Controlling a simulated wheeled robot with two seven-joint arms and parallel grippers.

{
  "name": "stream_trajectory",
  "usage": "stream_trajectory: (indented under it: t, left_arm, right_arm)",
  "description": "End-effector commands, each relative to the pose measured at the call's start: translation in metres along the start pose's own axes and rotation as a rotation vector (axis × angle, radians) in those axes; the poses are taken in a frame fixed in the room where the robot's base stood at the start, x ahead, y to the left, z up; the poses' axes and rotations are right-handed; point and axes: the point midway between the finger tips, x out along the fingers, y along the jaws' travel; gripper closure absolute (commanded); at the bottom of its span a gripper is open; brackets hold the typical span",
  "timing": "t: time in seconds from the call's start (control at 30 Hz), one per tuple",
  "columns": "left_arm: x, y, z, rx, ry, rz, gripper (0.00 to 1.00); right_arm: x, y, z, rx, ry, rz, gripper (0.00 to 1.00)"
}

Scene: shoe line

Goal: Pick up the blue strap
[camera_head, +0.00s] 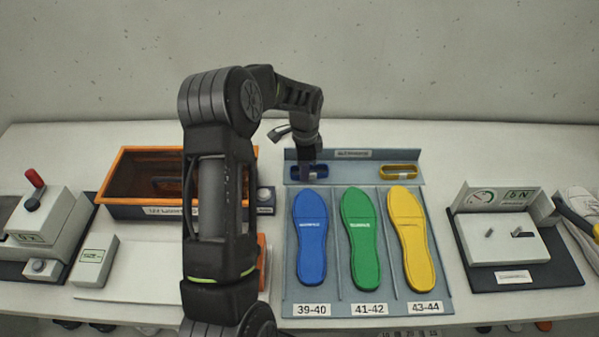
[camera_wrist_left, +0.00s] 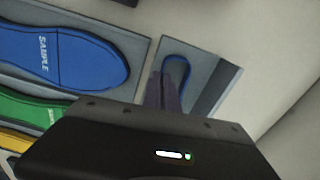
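The blue strap (camera_head: 323,172) lies in the back left slot of the grey-blue tray, above the blue insole. My left gripper (camera_head: 308,171) reaches down over the strap's middle and hides part of it. In the left wrist view the strap (camera_wrist_left: 187,69) is a blue loop on the grey panel. The fingers of my left gripper (camera_wrist_left: 163,92) overlap its near side there. The fingers look close together, but their gap and any contact with the strap are unclear. My right gripper is not in view.
Blue (camera_head: 311,240), green (camera_head: 361,240) and yellow (camera_head: 412,240) insoles lie in the tray (camera_head: 440,280). A yellow strap (camera_head: 399,170) lies at the back right. An orange bin (camera_head: 130,160) stands left, partly behind my arm. A grey device (camera_head: 505,240) stands right.

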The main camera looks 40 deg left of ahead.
Motion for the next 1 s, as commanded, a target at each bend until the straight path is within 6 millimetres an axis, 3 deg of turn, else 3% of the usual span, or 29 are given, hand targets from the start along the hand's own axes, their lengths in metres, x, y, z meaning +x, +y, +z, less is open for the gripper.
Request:
stream_trajectory:
  t: [0.43,0.6,1.0]
  left_arm:
    - [-0.008,0.000,0.000,0.000,0.000,-0.001,1.00]
    - [-0.034,-0.001,0.000,0.001,0.001,-0.002,1.00]
    - [-0.095,0.000,-0.001,0.000,0.000,-0.001,1.00]
  right_arm:
    - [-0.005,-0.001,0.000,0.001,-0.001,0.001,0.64]
    - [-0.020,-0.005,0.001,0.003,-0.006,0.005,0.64]
    - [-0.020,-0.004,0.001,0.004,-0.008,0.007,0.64]
